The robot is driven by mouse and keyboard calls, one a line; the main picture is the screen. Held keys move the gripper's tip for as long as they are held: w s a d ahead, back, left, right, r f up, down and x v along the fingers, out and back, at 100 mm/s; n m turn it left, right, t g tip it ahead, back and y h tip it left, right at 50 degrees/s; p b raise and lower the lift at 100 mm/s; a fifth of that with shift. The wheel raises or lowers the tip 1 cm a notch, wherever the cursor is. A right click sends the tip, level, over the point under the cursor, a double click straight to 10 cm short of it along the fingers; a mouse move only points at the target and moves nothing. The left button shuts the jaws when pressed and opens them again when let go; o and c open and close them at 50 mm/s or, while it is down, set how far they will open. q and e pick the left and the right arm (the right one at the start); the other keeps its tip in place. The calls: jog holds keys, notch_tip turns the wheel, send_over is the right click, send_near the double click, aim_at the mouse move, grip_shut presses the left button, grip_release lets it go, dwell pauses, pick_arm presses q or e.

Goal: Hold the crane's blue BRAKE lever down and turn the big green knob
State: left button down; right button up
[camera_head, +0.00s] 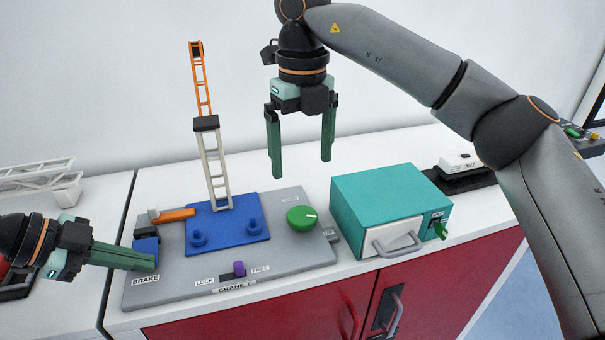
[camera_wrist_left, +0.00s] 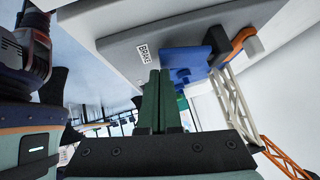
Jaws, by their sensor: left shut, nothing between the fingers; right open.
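The blue BRAKE lever (camera_head: 146,246) is at the left end of the grey crane panel (camera_head: 180,278), behind its BRAKE label. My left gripper (camera_head: 152,261) is shut, with its fingertips at the lever and partly covering it. I cannot tell whether they press on it or how far down it is. The left wrist view shows the closed fingers (camera_wrist_left: 158,78) and the BRAKE label (camera_wrist_left: 143,50). The big green knob (camera_head: 301,217) is on the panel's right side, its pale mark pointing right. My right gripper (camera_head: 301,168) is open and empty, pointing down above the knob.
A model crane (camera_head: 215,170) with an orange boom stands on a blue plate (camera_head: 228,232) mid-panel. A purple slider (camera_head: 239,268) sits between LOCK and FREE. An orange handle (camera_head: 176,215) lies behind the lever. A teal box (camera_head: 385,195) stands close right of the panel.

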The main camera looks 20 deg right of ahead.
jog(key=shift+r, duration=0.25)
pick_arm(q)
jog(key=shift+r, duration=0.8)
